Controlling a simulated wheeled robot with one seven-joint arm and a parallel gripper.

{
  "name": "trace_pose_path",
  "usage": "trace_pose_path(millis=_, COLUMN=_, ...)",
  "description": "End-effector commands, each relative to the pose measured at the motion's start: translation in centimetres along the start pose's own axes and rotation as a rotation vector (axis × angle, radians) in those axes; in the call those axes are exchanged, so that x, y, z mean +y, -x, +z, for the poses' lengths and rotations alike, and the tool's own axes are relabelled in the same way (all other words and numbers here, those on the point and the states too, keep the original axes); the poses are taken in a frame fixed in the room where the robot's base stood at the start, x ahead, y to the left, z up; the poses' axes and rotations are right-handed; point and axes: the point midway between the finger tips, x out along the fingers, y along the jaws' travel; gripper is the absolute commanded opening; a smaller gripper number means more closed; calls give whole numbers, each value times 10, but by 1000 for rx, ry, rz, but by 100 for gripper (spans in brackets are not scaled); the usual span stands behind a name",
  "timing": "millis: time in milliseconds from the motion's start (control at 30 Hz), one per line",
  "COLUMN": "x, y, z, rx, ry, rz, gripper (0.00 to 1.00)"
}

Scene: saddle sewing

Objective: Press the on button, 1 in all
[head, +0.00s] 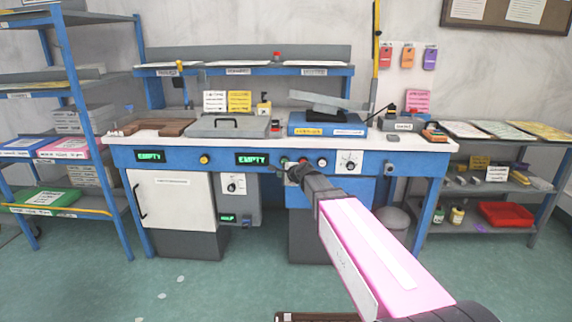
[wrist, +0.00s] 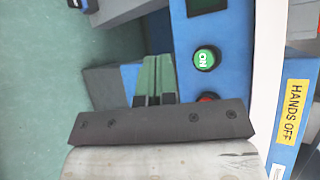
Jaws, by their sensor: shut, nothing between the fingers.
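The on button is a round green button marked ON, on the blue front panel of the bench. It shows clearly in the wrist view (wrist: 205,58) and small in the head view (head: 284,159). My gripper's two fingers are together with nothing between them, in the wrist view (wrist: 155,78) and at the panel in the head view (head: 293,172). In the wrist view the fingertips appear to the left of the button, with a gap between them in the picture. I cannot tell their exact distance from the panel.
A red button (wrist: 207,97) sits beside the green one, partly hidden by my gripper. A dark display (head: 259,158) is left of the buttons, and a white-blue knob (head: 322,162) to the right. The bench top (head: 160,137) juts above.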

Motion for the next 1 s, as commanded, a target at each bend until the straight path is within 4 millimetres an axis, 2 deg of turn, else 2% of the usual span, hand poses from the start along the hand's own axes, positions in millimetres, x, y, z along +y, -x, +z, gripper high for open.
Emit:
trace_pose_path(millis=367, x=-5, y=-8, z=-6, rx=0, ry=2, rz=1, gripper=0)
trace_pose_path(millis=1000, x=-41, y=-58, z=-42, rx=0, ry=3, rz=2, gripper=0)
